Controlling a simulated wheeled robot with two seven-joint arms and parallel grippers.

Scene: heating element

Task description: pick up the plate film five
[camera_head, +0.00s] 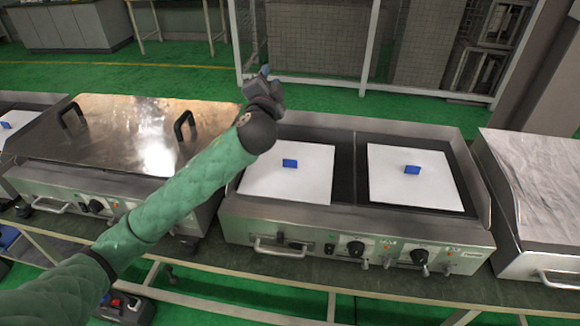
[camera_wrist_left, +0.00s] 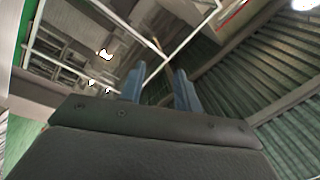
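Two white plate films lie on the open griddle in the middle of the head view. The left film (camera_head: 270,185) and the right film (camera_head: 420,190) each carry a small blue block near their middle. I cannot tell which film is number five. My left gripper (camera_head: 265,71) is raised above the back edge of the griddle, apart from both films, and points up and away. In the left wrist view my left gripper (camera_wrist_left: 160,88) shows two blue fingers apart with nothing between them. My right gripper is not in view.
The open griddle (camera_head: 350,222) stands on a long table (camera_head: 200,258). A griddle with a shiny closed lid (camera_head: 110,130) is at its left. A unit with a wrinkled silvery top (camera_head: 545,180) is at its right. A white-framed mesh fence (camera_head: 330,45) stands behind.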

